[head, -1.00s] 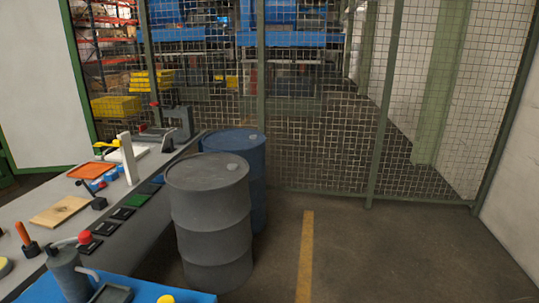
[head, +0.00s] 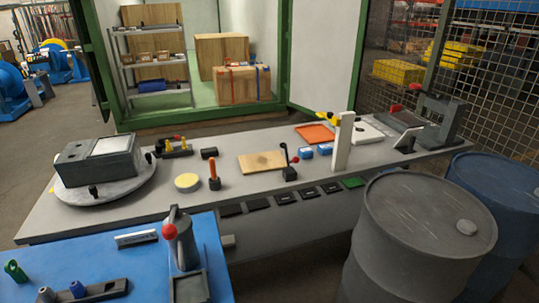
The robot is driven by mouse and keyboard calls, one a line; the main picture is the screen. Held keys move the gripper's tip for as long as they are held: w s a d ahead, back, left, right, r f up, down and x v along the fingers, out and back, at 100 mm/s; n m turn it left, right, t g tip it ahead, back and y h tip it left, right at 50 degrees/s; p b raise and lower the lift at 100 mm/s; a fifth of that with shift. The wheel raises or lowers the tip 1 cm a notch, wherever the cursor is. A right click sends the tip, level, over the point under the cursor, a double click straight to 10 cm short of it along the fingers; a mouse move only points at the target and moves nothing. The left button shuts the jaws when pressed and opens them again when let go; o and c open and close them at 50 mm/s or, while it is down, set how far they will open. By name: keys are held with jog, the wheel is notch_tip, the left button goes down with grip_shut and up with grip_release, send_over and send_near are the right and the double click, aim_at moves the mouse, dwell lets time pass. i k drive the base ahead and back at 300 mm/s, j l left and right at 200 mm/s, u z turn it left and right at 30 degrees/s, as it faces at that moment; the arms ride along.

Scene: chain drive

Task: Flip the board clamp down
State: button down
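A small black clamp (head: 290,173) with a raised dark lever and red ends stands at the right edge of a flat wooden board (head: 261,163) on the grey bench. It looks like the board clamp, and its lever points up. It is small in the picture, so its contact with the board cannot be told. My gripper is not in view.
A blue table (head: 140,262) with a grey device (head: 181,243) with a red ball stands in front of the grey bench (head: 120,215). A white post (head: 343,142) rises right of the clamp. Grey (head: 415,245) and blue (head: 500,205) drums stand at the right.

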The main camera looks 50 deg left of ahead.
aim_at(295, 159)
jog(key=i+j+u, duration=0.25)
jog(key=i+j, duration=0.55)
jog(key=j, duration=0.15)
jog(key=i+j+u, duration=0.25)
jog(key=i+j, duration=0.55)
jog(key=i, duration=0.1)
